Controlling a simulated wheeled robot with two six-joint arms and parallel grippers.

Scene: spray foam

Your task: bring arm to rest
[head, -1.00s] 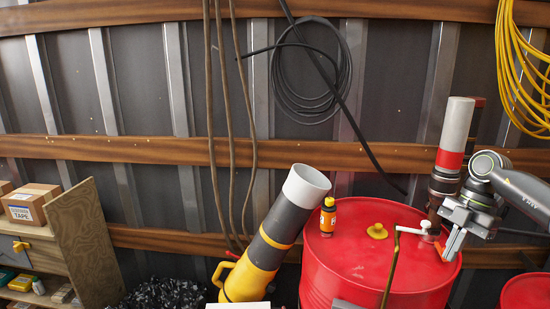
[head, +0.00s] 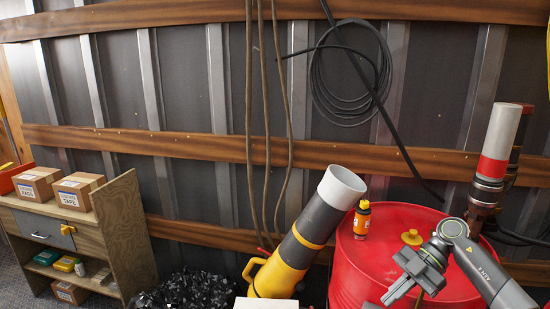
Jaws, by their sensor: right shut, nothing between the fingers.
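My right gripper (head: 388,297) is at the lower right, in front of the red drum (head: 348,270), with its fingers pointing down and left. Its fingers are together and hold nothing. My right arm comes in from the lower right corner and covers part of the drum. My left gripper is not in view.
A yellow and grey tube with a white end (head: 315,232) leans left of the drum. A wooden shelf unit (head: 124,229) with boxes stands at the left. A grey and red cylinder (head: 497,145) rises behind the drum.

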